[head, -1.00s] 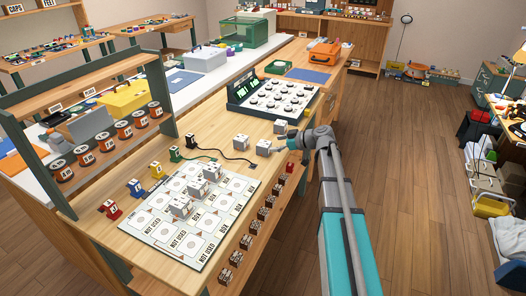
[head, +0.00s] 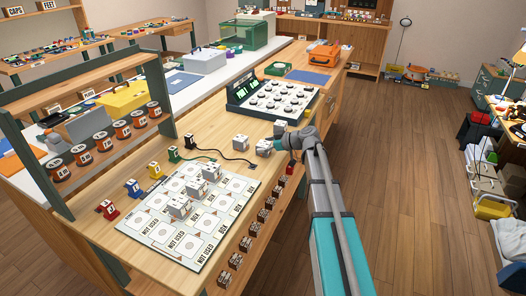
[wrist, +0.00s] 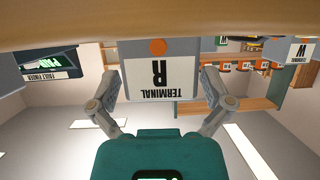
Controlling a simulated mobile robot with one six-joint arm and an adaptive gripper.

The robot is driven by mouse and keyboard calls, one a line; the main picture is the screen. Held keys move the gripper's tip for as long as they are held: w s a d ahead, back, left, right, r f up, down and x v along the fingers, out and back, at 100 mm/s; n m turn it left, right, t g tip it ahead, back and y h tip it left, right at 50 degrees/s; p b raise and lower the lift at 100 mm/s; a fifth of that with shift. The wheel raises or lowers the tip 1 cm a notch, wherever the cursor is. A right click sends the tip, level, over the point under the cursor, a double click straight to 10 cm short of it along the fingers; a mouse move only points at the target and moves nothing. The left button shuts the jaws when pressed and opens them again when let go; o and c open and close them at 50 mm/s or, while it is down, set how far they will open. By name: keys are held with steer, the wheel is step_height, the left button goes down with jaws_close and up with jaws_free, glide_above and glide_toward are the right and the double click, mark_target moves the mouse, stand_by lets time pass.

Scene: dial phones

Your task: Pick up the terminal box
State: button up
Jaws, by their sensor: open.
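A white-grey terminal box (head: 264,148) stands on the wooden bench, near its front edge. In the wrist view, which is upside down, the box marked TERMINAL R (wrist: 158,85) sits between my two fingers, with an orange dot on it. My gripper (head: 280,145) is open at bench height, its fingers to either side of the box. Whether they touch it is hard to tell. Similar boxes stand close by, one to the left (head: 240,142) and one behind (head: 280,127). A box marked W (wrist: 298,50) shows at the right of the wrist view.
A dark green fault finder panel (head: 240,95) with dials stands behind. A printed board (head: 190,245) with several white boxes on it lies in front. A black cable (head: 232,160) runs beside the box.

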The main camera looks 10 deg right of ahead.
mark_target(264, 143)
stand_by(0.5)
steer(key=c, duration=1.1)
steer(key=shift+r, duration=0.2)
step_height(264, 143, up, 3)
steer(key=p, duration=0.3)
steer(key=s+d+r+p, duration=0.2)
steer(key=s+r+p, duration=0.3)
steer(key=s, duration=0.1)
steer(key=s+d+r+p, duration=0.2)
steer(key=s+r+p, duration=0.2)
steer(key=s, duration=0.3)
steer(key=shift+d+r+p, duration=0.35)
steer(key=shift+p, duration=0.2)
